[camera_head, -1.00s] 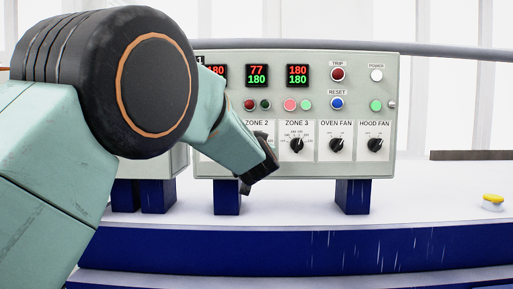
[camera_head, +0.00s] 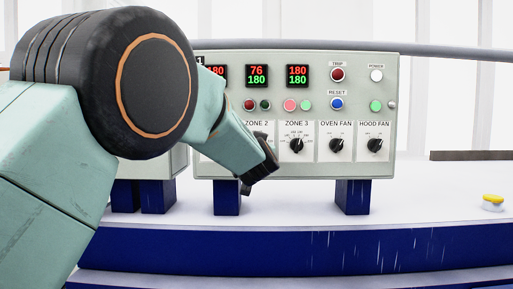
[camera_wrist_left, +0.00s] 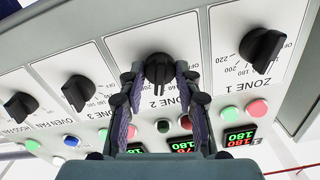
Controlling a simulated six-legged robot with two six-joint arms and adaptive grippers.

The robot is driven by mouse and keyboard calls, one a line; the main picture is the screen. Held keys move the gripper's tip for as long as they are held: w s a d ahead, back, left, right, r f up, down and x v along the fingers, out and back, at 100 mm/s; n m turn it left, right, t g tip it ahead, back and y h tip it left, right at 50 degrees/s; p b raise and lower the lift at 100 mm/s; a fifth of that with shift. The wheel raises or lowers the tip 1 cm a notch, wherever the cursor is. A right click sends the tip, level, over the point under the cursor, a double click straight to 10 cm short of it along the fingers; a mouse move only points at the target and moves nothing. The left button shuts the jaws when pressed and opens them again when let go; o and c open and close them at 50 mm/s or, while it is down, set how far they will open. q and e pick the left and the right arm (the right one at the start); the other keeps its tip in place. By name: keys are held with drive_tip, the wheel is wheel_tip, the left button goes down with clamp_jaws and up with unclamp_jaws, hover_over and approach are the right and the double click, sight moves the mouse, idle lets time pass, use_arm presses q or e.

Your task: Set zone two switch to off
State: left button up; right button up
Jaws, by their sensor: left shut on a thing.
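The zone 2 switch (camera_wrist_left: 158,72) is a black rotary knob on a white plate, seen upside down in the left wrist view. My left gripper (camera_wrist_left: 159,78) is shut on this knob, one finger on each side. In the head view my left gripper (camera_head: 260,165) covers the knob below the ZONE 2 label (camera_head: 257,123). Much of the zone 2 dial print is hidden by the fingers, so I cannot tell which mark the knob points to. The zone 2 display (camera_head: 256,75) reads 76 over 180. My right gripper is in neither view.
The grey control box (camera_head: 225,60) also carries the zone 3 knob (camera_head: 297,146), oven fan knob (camera_head: 336,146) and hood fan knob (camera_head: 375,145). A yellow-topped button (camera_head: 493,198) sits at right.

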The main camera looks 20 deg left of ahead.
use_arm(q)
drive_tip(key=shift+f, duration=0.35)
drive_tip(key=o, duration=1.1)
drive_tip(key=shift+w+a+r, duration=0.1)
drive_tip(key=shift+w, duration=0.05)
drive_tip(key=shift+o, duration=0.2)
drive_tip(key=shift+r, duration=0.1)
drive_tip(key=v, duration=0.7)
drive_tip(key=shift+s, duration=0.35)
drive_tip(key=shift+o, duration=0.5)
drive_tip(key=shift+w, duration=0.15)
